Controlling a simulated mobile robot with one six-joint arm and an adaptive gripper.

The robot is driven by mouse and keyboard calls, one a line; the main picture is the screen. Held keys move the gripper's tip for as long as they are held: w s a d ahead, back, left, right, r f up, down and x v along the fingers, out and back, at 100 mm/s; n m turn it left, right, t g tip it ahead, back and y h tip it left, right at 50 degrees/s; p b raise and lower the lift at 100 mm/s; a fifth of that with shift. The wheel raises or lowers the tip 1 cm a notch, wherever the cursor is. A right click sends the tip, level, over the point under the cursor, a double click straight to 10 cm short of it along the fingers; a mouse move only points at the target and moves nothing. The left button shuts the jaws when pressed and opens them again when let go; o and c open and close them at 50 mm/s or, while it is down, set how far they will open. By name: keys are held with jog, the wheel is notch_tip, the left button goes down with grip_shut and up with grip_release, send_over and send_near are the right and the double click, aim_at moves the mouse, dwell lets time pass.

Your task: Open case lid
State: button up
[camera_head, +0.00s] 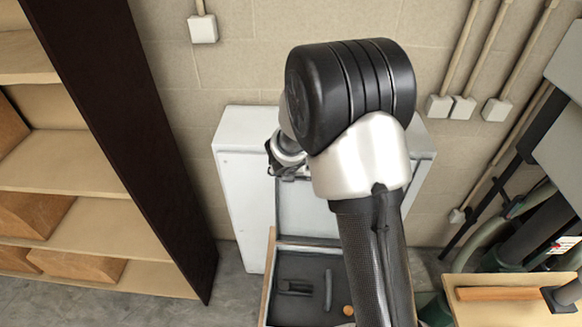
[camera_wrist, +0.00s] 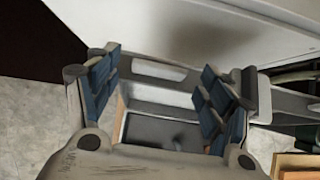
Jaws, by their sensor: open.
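The case (camera_head: 318,262) stands low in the head view, with dark grey recesses inside and a brown outer side. Its grey lid (camera_head: 298,215) stands raised at the back of the case, in front of a white cabinet. My gripper (camera_head: 284,172) is near the lid's upper edge, mostly hidden behind my arm. In the wrist view my gripper (camera_wrist: 162,75) is open, with blue pads on both fingers. A grey slotted edge passes between or beyond the fingers; I cannot tell whether they touch it.
The white cabinet (camera_head: 240,190) stands against the block wall behind the case. A wooden shelf unit (camera_head: 70,160) with a dark side panel is at left. A wooden bench top (camera_head: 505,312) and dark pipes are at right. Grey floor is free at lower left.

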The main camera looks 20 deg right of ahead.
jog(key=v, duration=1)
jog(key=shift+s+r, duration=0.25)
jog(key=shift+s, duration=0.05)
